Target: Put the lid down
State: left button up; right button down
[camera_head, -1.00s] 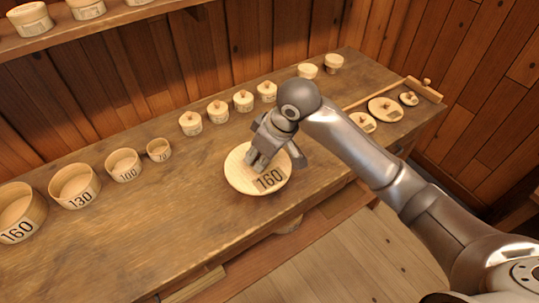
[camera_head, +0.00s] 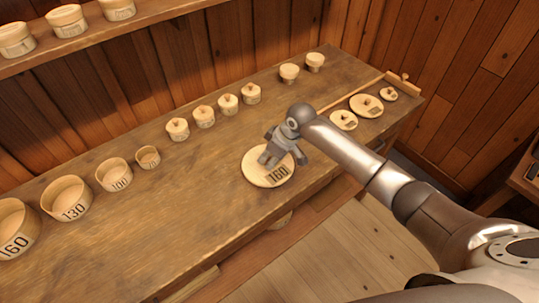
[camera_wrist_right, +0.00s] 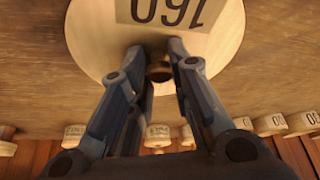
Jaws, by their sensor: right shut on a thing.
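The lid (camera_head: 256,172) is a pale round wooden disc marked 160, in the head view over the front middle of the bench. It lies flat, at or very near the bench top; I cannot tell if it touches. My right gripper (camera_head: 268,159) is above it, shut on its knob. In the right wrist view the two fingers (camera_wrist_right: 160,65) stand on either side of the brown knob, and the lid (camera_wrist_right: 95,40) fills the top. My left gripper is not in view.
Open round boxes marked 160, 130 (camera_head: 67,199) and 100 (camera_head: 113,175) stand at left. Several small lidded boxes (camera_head: 204,117) line the back. Smaller lids (camera_head: 366,106) lie at right beside a wooden stick (camera_head: 350,95). The bench (camera_head: 190,210) is clear around the lid.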

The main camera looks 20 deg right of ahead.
jog(key=shift+f, duration=0.1)
jog(key=shift+f, duration=0.1)
jog(key=c, duration=1.3)
grip_release()
jog(key=b+v, duration=0.1)
jog(key=v, duration=1.1)
jog(key=shift+b, duration=0.3)
